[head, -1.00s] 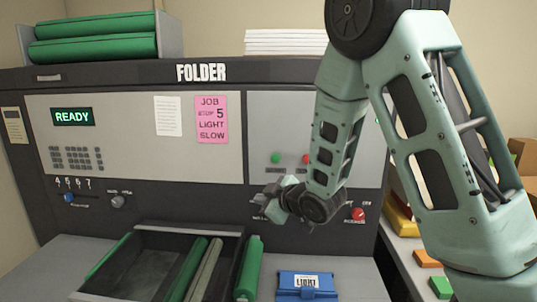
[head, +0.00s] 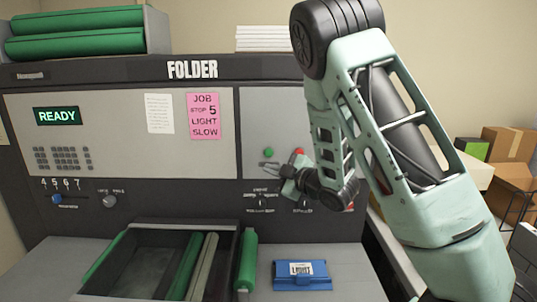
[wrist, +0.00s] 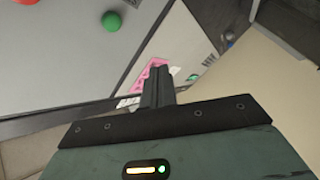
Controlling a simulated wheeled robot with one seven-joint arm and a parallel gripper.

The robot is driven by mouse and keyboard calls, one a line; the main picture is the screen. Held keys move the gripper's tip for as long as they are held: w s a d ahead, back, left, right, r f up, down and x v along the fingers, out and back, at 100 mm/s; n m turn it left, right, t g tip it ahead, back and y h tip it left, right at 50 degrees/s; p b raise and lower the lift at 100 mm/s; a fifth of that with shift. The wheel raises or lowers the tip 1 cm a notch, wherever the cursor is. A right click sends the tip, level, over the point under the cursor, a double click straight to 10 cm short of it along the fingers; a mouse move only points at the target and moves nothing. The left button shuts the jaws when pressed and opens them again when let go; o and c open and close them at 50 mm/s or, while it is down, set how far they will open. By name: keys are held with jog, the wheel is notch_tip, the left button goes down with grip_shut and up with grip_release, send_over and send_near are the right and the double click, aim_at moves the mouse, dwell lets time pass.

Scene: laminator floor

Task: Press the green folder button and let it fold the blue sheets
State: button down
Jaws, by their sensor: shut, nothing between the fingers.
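The green button (head: 268,152) is on the folder's (head: 285,105) right grey panel, left of a red button (head: 298,152). It also shows in the wrist view (wrist: 111,20). My gripper (head: 266,164) is in front of the panel, just below the green button in the head view. Its fingers (wrist: 157,72) are shut and empty, apart from the green button in the wrist view. The display (head: 57,116) reads READY. A pink note (head: 204,117) reads JOB, STOP 5, LIGHT, SLOW. No blue sheets can be made out.
A blue slider (head: 56,198) sits near mark 5, beside a grey knob (head: 110,201). A blue box labelled LIGHT (head: 301,281) lies on the front ledge, right of a dark tray (head: 128,262) with rollers. Cardboard boxes (head: 508,143) stand at the right.

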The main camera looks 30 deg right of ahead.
aim_at(269, 153)
jog(key=w+d, duration=0.4)
jog(key=w, duration=0.3)
jog(key=shift+d+p, duration=0.3)
jog(key=shift+d, duration=0.1)
dwell(1.8)
jog(key=shift+w+d+b, duration=0.2)
jog(key=shift+w+b, duration=0.15)
